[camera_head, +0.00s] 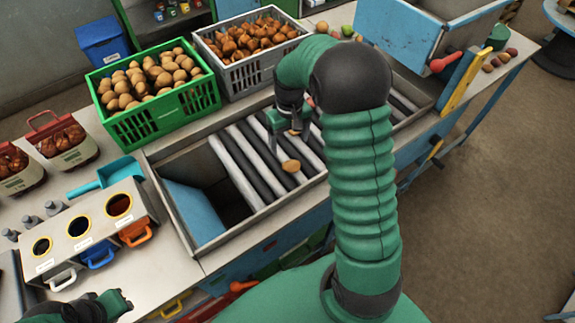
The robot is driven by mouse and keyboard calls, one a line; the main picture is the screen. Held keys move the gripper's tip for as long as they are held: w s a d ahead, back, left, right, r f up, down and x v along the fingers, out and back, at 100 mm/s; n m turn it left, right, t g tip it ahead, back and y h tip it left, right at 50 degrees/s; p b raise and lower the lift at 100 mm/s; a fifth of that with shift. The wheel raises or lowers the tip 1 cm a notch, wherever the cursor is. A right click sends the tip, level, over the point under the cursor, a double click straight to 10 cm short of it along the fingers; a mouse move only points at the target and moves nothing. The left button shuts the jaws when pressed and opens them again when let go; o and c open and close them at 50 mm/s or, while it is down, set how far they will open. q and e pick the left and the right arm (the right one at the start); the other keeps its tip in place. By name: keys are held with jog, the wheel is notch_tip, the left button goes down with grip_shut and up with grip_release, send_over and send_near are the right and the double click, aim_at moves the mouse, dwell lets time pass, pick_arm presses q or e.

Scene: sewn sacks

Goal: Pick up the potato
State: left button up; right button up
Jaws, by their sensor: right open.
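A brown potato (291,166) lies on the roller conveyor (243,166), near the front side of the rollers. My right gripper (282,128) is open above the rollers, a little behind the potato and apart from it in the picture. Small brownish patches show beside the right gripper and are partly hidden by it; I cannot tell if they are more potatoes. My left gripper (116,302) is at the lower left by the table's front edge, far from the potato; its jaw opening is unclear.
A green crate of potatoes (165,117) and a grey crate of onions (233,82) stand behind the conveyor. A teal scoop (118,172) and a box with round holes (82,232) are at left. A blue chute (196,210) drops off the rollers' left end.

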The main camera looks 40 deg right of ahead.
aim_at(291, 163)
jog(key=f, duration=0.5)
jog(key=d+f, duration=0.1)
jog(key=f, duration=0.1)
jog(key=shift+w+d+f+p, duration=0.1)
jog(key=shift+w+f+p, duration=0.05)
jog(key=shift+f+p, duration=0.2)
jog(key=shift+f, duration=0.35)
jog(key=f, duration=0.1)
jog(key=f+p, duration=0.1)
jog(key=f, duration=0.1)
jog(key=shift+s+a+f+p, duration=0.3)
jog(key=shift+s+a, duration=0.05)
jog(key=shift+w+f, duration=0.1)
jog(key=shift+f, duration=0.15)
jog(key=shift+d, duration=0.25)
jog(key=c, duration=1.2)
pick_arm(q)
jog(key=shift+w+d+r, duration=0.1)
jog(key=shift+d+r, duration=0.1)
jog(key=shift+r, duration=0.4)
jog(key=shift+d+r, duration=0.15)
jog(key=shift+r, duration=0.45)
pick_arm(e)
jog(key=shift+a, duration=0.15)
jog(key=shift+c, duration=1.3)
